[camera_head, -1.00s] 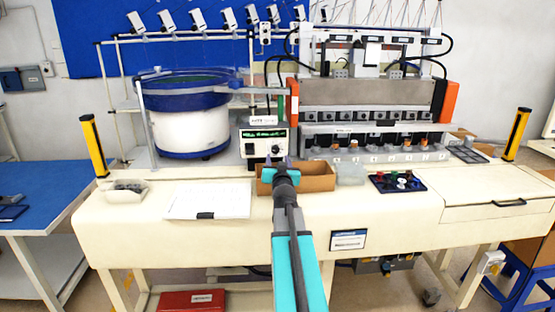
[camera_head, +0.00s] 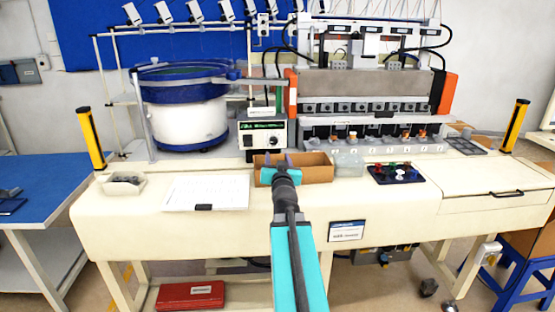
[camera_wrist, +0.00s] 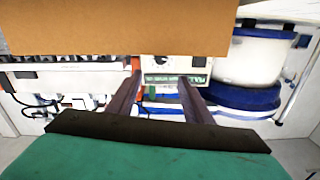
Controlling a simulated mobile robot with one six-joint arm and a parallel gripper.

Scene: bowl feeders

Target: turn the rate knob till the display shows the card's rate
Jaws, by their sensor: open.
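The controller box (camera_head: 263,146) has a green-lit display (camera_head: 265,125) on its upper face and a dark rate knob (camera_head: 273,141) below it. The display's digits are too small to read. A small white card (camera_head: 262,111) stands on top of the box; its writing is not legible. My gripper (camera_head: 278,160) is open and empty, in front of and below the knob in the picture, apart from it. In the wrist view the box (camera_wrist: 174,68) appears upside down beyond the open fingers (camera_wrist: 158,84).
The blue-and-white bowl feeder (camera_head: 185,125) stands left of the box, the press station (camera_head: 370,95) right. A paper sheet (camera_head: 205,192) and a dark tray of coloured knobs (camera_head: 395,180) lie on the table.

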